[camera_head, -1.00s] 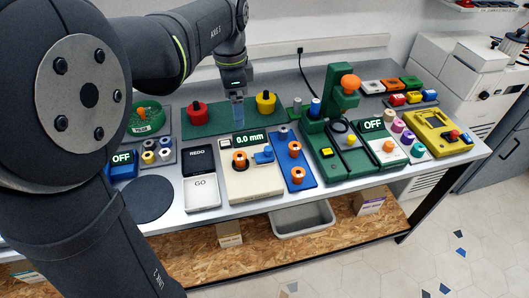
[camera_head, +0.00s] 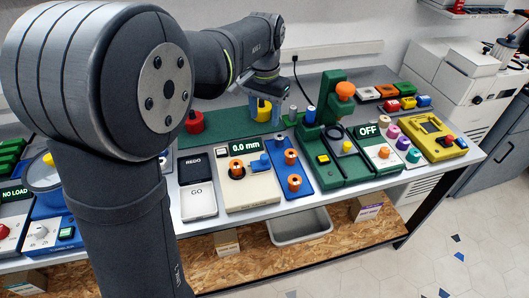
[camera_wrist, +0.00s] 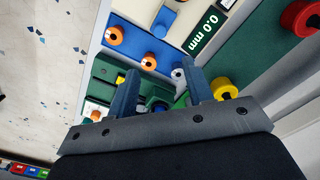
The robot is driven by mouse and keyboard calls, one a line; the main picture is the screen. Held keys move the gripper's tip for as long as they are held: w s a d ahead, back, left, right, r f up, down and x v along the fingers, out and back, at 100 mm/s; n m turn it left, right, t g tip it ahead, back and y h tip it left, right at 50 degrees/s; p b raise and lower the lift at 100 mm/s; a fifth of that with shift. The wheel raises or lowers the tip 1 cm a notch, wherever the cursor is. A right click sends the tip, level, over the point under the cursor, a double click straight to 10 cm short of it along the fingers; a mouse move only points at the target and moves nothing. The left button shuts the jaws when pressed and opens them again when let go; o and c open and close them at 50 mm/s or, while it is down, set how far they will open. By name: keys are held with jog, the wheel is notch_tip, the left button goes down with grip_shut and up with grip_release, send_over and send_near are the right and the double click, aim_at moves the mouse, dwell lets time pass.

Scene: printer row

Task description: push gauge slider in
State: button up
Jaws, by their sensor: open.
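The gauge (camera_head: 250,190) is a cream box on the table with a 0.0 mm display and an orange-and-black spool on top. Its blue slider (camera_head: 260,162) sticks out at the right side, beside the blue spool rack (camera_head: 282,172). In the wrist view the slider (camera_wrist: 163,21) shows at the top, near the display (camera_wrist: 205,28). My gripper (camera_wrist: 160,67) is open and empty, its two fingers apart. In the head view it is near the yellow spool, behind the gauge, and its fingers are hard to make out. It is apart from the slider.
A yellow spool (camera_head: 263,113) and a red spool (camera_head: 195,122) stand on the green mat behind the gauge. A green press (camera_head: 335,120) stands to the right. REDO and GO panels (camera_head: 197,186) are left of the gauge. Orange spools stand on the rack.

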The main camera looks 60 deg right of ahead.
aim_at(264, 156)
notch_tip(264, 156, down, 15)
jog(key=shift+r, duration=0.1)
dwell(0.3)
